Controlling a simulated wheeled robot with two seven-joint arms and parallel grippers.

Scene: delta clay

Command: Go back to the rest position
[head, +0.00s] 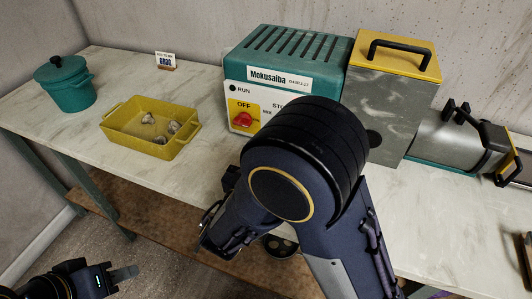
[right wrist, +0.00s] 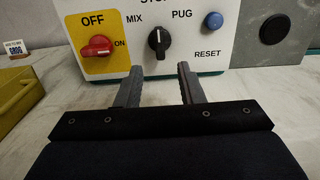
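My left gripper (head: 124,273) is low at the bottom left of the head view, in front of the table and over the floor. Its fingers show from the side, so I cannot tell if they are open. My right arm fills the middle of the head view and hides its own gripper there. In the right wrist view my right gripper (right wrist: 160,88) has its two fingers apart with nothing between them. It points at the front panel of the teal and white machine (right wrist: 185,55), below a black selector knob (right wrist: 159,40) and right of a red switch (right wrist: 98,46).
The machine (head: 283,97) stands on the pale table (head: 205,165). A yellow tray (head: 150,146) with several grey lumps, a teal lidded pot (head: 66,88) and a small sign (head: 166,61) are left. A grey box with yellow lid (head: 396,102) and a metal cylinder (head: 440,140) are right.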

